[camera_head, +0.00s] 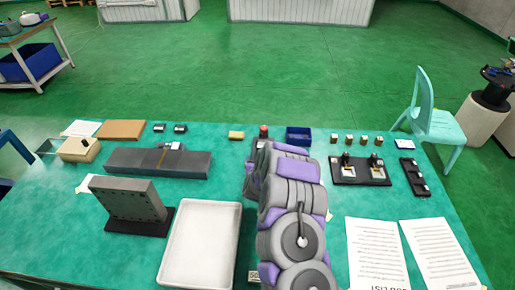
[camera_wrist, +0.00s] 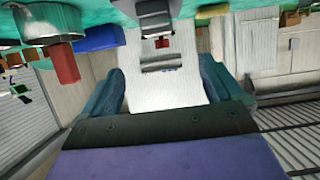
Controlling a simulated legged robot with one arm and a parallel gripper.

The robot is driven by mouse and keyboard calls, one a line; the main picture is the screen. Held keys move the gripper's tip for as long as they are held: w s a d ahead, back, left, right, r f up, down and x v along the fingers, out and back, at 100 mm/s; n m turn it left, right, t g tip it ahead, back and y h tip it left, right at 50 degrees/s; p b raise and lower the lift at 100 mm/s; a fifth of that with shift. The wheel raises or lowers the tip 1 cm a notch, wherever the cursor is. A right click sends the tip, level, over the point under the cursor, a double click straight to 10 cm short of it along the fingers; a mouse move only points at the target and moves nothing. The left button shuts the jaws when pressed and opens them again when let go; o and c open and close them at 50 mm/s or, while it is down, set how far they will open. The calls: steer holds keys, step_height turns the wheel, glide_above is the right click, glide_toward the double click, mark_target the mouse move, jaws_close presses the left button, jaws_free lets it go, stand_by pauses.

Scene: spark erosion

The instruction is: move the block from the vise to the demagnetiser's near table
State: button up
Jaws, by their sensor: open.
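My gripper (camera_wrist: 160,95) is open in the wrist view, with nothing held between its two teal fingers. In the head view my arm hides it. A long dark grey bench unit with a brown strip across its middle (camera_head: 163,158), which may be the demagnetiser, lies on the left half of the table. A small device with a red top (camera_head: 263,133) stands behind my arm, partly hidden; it seems to show upside down in the wrist view (camera_wrist: 152,12). I cannot tell for certain which thing is the vise or the block.
A grey angle plate (camera_head: 128,199) and white tray (camera_head: 204,206) stand in front. A blue bin (camera_head: 298,135), small yellow block (camera_head: 236,135) and several small blocks line the back. A black fixture base (camera_head: 343,180) and paper sheets (camera_head: 376,258) are at right.

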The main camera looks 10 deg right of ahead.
steer(key=b, duration=0.2)
glide_toward(263, 145)
steer(key=x, duration=0.4)
steer(key=shift+w+a+f, duration=0.2)
steer(key=shift+w+f, duration=0.05)
steer(key=shift+w, duration=0.4)
steer(key=shift+d+f+b+x, duration=0.15)
steer(key=shift+b+x, duration=0.3)
steer(key=shift+x, duration=0.65)
steer(key=shift+d+f+b+x, duration=0.1)
steer(key=shift+b+x, duration=0.3)
steer(key=shift+x, duration=0.65)
steer(key=shift+w, duration=0.25)
steer(key=shift+c, duration=0.2)
